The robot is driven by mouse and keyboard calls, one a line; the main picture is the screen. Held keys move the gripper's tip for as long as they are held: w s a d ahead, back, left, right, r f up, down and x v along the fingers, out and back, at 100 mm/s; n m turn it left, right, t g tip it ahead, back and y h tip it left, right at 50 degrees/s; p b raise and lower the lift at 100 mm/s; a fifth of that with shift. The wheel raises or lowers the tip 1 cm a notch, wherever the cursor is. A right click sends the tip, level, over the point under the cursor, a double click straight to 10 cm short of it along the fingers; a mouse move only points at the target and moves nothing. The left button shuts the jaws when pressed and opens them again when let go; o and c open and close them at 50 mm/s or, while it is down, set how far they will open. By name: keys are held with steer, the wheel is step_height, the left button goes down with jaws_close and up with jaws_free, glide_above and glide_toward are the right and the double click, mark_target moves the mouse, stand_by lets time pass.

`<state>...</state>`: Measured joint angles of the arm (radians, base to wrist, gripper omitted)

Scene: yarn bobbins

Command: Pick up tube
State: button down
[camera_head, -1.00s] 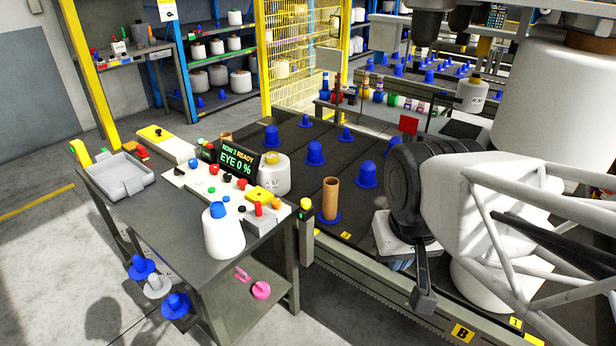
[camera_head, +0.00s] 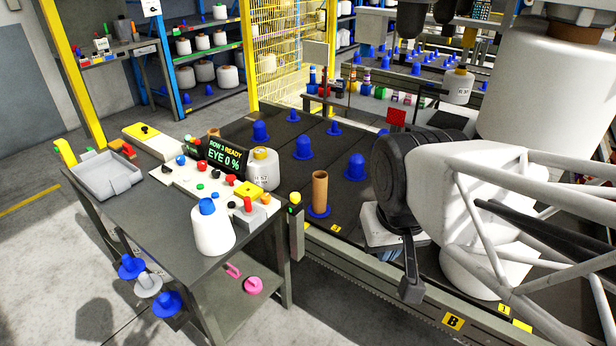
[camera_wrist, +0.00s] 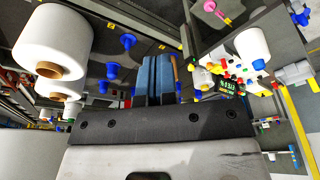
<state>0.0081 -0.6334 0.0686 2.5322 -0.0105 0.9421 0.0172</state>
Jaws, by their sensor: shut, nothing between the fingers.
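A brown cardboard tube (camera_head: 319,188) stands upright on a blue peg base (camera_head: 319,211) near the front edge of the dark deck, right of the work table. My gripper shows in the wrist view (camera_wrist: 158,62) as two blue fingers close together with nothing between them. A brown strip just right of the fingers in that view may be the tube, mostly hidden behind them. In the head view my arm is right of the tube and apart from it; the fingertips are hard to make out there.
The work table (camera_head: 150,232) holds a grey tray (camera_head: 105,178), a control panel with a display (camera_head: 222,155) and a white bobbin (camera_head: 211,232). Several blue pegs stand on the deck, including one (camera_head: 355,167) behind the tube. Another white bobbin (camera_head: 262,170) stands left of the tube.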

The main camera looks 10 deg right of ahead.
steer(key=c, duration=1.8)
jaws_free()
steer(key=o, duration=1.7)
